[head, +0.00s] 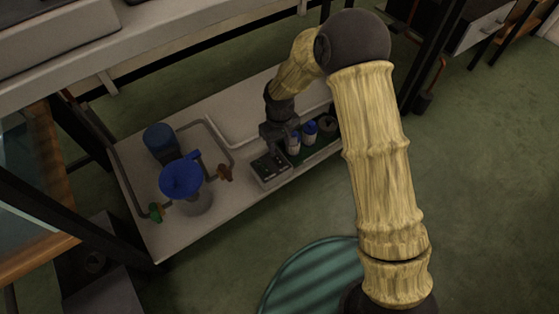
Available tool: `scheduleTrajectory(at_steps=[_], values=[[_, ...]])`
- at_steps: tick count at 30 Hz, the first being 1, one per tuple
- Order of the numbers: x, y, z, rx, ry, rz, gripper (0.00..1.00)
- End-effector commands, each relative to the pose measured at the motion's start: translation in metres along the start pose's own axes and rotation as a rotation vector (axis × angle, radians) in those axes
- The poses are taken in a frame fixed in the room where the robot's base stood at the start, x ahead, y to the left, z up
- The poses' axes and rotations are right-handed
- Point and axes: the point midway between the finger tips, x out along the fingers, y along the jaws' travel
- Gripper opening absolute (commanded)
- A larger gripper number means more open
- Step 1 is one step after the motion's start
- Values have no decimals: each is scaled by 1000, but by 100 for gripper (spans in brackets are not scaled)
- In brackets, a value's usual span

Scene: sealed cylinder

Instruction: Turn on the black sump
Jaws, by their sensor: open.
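My gripper (278,136) is on the white lower shelf's right part, seen from above and behind. It points down just behind a small grey box with a black top (270,168). The black top has small marks that look like switches or buttons, too small to read. The gripper's fingertips are dark and hard to make out against the box, so I cannot tell if they touch it. I cannot tell for sure which item is the black sump. A dark blue cylinder (160,142) and a blue round-topped vessel (181,178) stand at the shelf's left.
Grey pipes with a green valve (156,212) and an orange-brown valve (225,173) run around the blue vessels. Small blue-capped bottles (309,131) stand in a dark tray right of my gripper. The upper shelf (200,40) overhangs the back. Dark posts flank the shelf.

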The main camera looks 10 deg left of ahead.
Motion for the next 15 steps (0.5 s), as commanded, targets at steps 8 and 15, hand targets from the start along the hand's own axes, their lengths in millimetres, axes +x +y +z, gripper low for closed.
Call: scheduleTrajectory(at_steps=[8,15], values=[[53,0,0,0,-1,0,42],[80,0,0,-1,-1,0,42]])
